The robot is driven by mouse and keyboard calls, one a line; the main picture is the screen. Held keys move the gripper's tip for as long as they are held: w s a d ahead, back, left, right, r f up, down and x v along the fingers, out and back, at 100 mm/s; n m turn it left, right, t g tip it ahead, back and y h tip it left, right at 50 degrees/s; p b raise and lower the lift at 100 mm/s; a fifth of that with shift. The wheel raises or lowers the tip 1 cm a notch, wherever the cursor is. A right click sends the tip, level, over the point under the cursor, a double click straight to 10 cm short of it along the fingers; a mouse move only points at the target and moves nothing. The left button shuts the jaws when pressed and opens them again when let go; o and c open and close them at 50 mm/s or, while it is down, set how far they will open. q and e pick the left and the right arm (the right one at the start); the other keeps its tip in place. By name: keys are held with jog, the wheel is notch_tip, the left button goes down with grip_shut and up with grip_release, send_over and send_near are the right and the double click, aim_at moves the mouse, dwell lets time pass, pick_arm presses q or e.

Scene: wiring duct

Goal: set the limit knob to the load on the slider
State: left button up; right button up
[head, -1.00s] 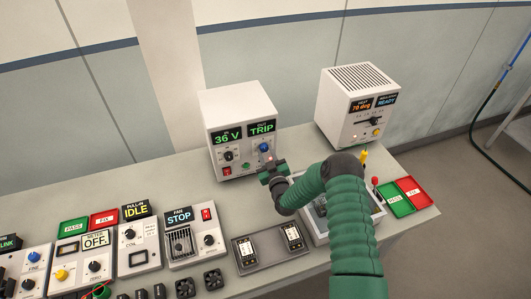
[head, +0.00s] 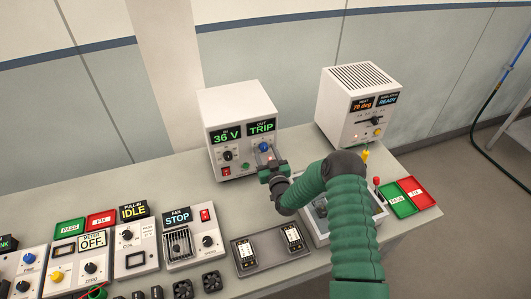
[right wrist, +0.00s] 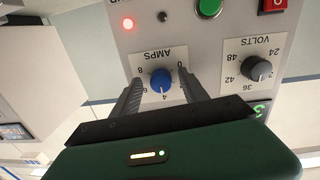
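The limit knob is a blue AMPS knob (head: 265,147) on the front of a white supply box (head: 238,110), whose displays read 36 V and TRIP. In the right wrist view the blue knob (right wrist: 161,78) appears upside down with its dial numbers; its pointer setting is too small to read. My right gripper (head: 270,166) is in front of it. Its two fingers (right wrist: 162,92) stand apart on either side of the knob, with gaps visible. A slider (head: 375,121) shows on the white box at the right; no load value is readable there. My left gripper is out of view.
Beside the blue knob are a dark VOLTS knob (right wrist: 256,68), a green button (right wrist: 208,6) and a lit red lamp (right wrist: 128,24). A tray (head: 380,214) lies under my right arm. Fan, coil and meter panels crowd the left bench.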

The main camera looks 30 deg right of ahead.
jog(key=b+v, duration=0.3)
jog(key=v, duration=1.3)
jog(key=shift+s+b, duration=0.3)
jog(key=shift+s, duration=0.1)
jog(key=shift+f, duration=0.1)
